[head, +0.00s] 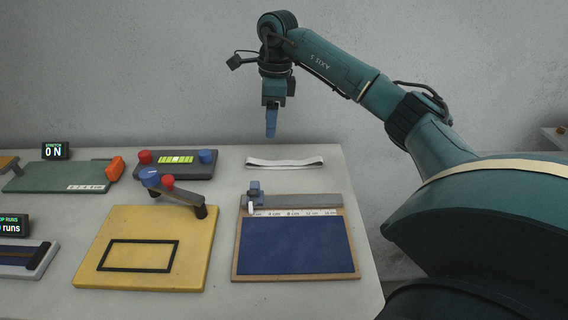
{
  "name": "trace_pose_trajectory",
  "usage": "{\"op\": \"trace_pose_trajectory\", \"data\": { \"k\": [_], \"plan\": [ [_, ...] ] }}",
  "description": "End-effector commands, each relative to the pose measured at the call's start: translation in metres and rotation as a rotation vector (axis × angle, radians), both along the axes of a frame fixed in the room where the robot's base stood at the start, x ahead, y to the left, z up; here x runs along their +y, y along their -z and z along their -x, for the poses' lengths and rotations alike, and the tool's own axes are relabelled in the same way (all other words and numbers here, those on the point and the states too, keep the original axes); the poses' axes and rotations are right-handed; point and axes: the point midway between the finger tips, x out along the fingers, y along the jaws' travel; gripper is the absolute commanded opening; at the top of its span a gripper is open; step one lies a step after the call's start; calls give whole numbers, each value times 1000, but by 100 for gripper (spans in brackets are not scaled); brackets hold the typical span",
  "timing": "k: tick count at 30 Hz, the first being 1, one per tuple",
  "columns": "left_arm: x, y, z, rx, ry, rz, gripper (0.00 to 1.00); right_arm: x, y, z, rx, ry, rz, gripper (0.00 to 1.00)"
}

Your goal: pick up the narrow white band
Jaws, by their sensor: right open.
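The narrow white band (285,162) lies flat as a long thin loop near the back right of the table, behind the blue board. My right gripper (270,136) points down above the table, a little behind and to the left of the band's middle in the picture. Its blue fingers are seen edge-on and overlap. It is open and empty, and it is apart from the band. My left gripper is not in view.
A blue board with a ruler (295,247) lies in front of the band. A yellow board (142,273) stands left of it. A dark box with red and blue knobs (175,169) sits left of the band. The table's right edge (362,215) is clear.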

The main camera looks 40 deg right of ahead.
Motion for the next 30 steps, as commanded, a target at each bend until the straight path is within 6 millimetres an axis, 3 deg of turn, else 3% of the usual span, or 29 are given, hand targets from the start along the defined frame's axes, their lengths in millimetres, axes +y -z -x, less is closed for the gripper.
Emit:
{"op": "trace_pose_trajectory", "data": {
  "k": [1,5,15,23,30],
  "plan": [
    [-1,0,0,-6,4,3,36,-14,-4,5,23,19,36,54],
    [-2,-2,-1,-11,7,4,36,-28,0,12,59,39,77,54],
    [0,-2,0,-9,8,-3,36,-28,58,12,60,38,76,54],
    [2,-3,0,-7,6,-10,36,-29,78,12,60,38,76,54],
    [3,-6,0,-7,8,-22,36,-32,113,9,59,37,75,54]
  ]
}}
